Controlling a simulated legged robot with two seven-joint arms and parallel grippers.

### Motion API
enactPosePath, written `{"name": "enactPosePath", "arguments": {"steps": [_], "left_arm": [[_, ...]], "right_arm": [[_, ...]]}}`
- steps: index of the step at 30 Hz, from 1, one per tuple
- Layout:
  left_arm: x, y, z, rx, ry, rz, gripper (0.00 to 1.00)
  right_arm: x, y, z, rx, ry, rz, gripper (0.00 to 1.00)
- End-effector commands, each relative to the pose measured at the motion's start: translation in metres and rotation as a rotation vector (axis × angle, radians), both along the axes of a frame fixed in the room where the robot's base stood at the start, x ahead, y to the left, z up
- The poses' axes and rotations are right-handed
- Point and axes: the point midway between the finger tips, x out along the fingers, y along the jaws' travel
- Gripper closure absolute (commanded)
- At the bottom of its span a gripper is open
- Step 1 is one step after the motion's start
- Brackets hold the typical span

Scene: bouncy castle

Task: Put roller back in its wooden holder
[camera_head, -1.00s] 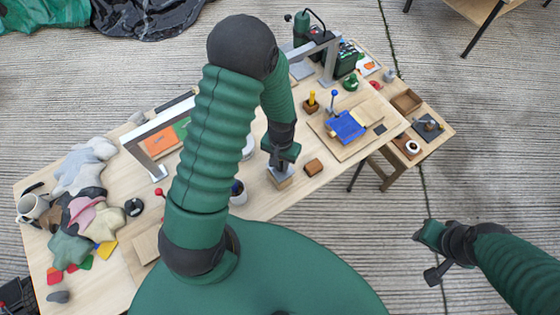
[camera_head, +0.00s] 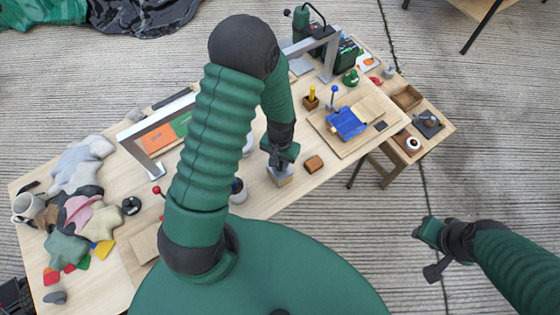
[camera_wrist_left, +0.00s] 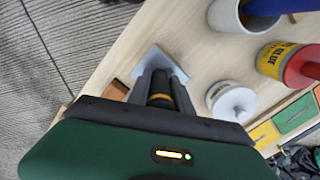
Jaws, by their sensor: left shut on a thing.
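My left gripper (camera_head: 281,161) is low over the front of the workbench. In the left wrist view its fingers (camera_wrist_left: 160,78) are shut on a dark handle with a yellow band (camera_wrist_left: 160,98). I cannot tell whether this is the roller. A grey square plate on a pale block (camera_head: 279,175) lies right below the fingertips; it also shows in the wrist view (camera_wrist_left: 171,63). A small brown wooden block (camera_head: 314,163), possibly the holder, stands just right of it. My right gripper (camera_head: 432,252) hangs clear of the bench; its jaws are unclear.
A yellow-handled tool in a wooden block (camera_head: 311,97) and a blue piece (camera_head: 346,123) on a board are at right. A white cup (camera_wrist_left: 228,15), a glue pot (camera_wrist_left: 285,62) and a white round container (camera_wrist_left: 230,100) stand near the left gripper. Cloths (camera_head: 78,172) lie at left.

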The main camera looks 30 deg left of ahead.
Motion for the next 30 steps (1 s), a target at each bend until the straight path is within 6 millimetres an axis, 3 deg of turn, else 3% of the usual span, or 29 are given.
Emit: {"name": "enactPosePath", "arguments": {"steps": [13, 24, 25, 30], "left_arm": [[0.001, 0.003, -0.016, 0.000, -0.001, 0.000, 1.00], [0.000, 0.003, -0.016, 0.000, -0.001, 0.000, 1.00], [0.000, 0.003, -0.016, 0.000, -0.001, 0.000, 0.72], [0.000, 0.003, -0.016, 0.000, -0.001, 0.000, 0.49]], "right_arm": [[0.000, 0.000, -0.010, 0.000, 0.000, 0.000, 0.67], [0.000, 0.000, -0.010, 0.000, 0.000, 0.000, 0.67], [0.000, 0.000, -0.010, 0.000, 0.000, 0.000, 0.67], [0.000, 0.000, -0.010, 0.000, 0.000, 0.000, 0.67]]}}
